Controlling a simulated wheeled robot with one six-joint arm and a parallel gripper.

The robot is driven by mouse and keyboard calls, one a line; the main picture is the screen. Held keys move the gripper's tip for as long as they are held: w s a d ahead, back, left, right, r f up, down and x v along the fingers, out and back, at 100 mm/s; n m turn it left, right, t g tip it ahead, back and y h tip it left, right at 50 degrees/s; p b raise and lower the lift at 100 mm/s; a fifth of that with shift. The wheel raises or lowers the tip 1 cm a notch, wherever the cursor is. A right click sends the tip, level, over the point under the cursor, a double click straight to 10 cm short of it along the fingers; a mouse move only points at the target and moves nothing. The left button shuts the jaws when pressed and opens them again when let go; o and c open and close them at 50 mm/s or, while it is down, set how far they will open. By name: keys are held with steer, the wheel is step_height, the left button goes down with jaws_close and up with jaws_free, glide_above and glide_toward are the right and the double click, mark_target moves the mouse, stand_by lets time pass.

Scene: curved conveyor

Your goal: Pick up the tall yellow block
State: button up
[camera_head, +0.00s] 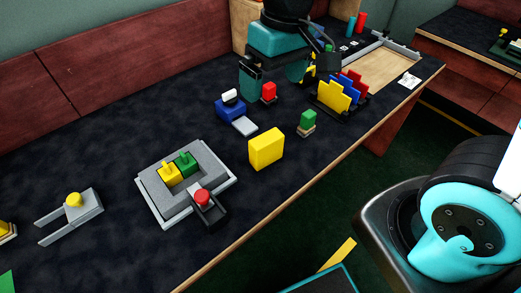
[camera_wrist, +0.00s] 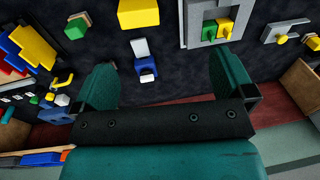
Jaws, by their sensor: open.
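The tall yellow block (camera_head: 266,149) stands upright on the dark table, near the middle of the head view. It also shows at the top of the wrist view (camera_wrist: 138,14), clear of the fingers. My gripper (camera_head: 273,80) is open with its two teal fingers apart, farther back on the table than the block and not touching it. In the wrist view my gripper (camera_wrist: 163,80) has nothing held between its fingers.
A blue item (camera_head: 230,110) with a white top and a small green block (camera_head: 308,120) stand near the yellow block. A grey fixture (camera_head: 150,190) lies left of it, and a colored rack (camera_head: 342,92) to the right. The table's front edge is close.

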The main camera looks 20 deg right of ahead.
steer(key=m+h, duration=0.1)
glide_above(266, 138)
step_height(266, 138, down, 4)
steer(key=f, duration=0.1)
step_height(266, 138, down, 11)
steer(key=shift+w+d+r+b, duration=0.1)
steer(key=shift+d+r+b, duration=0.1)
steer(key=shift+b, duration=0.2)
steer(key=shift+a+f, duration=0.15)
steer(key=shift+f, duration=2.75)
steer(key=c, duration=0.6)
steer(key=shift+c, duration=0.2)
steer(key=shift+r, duration=0.15)
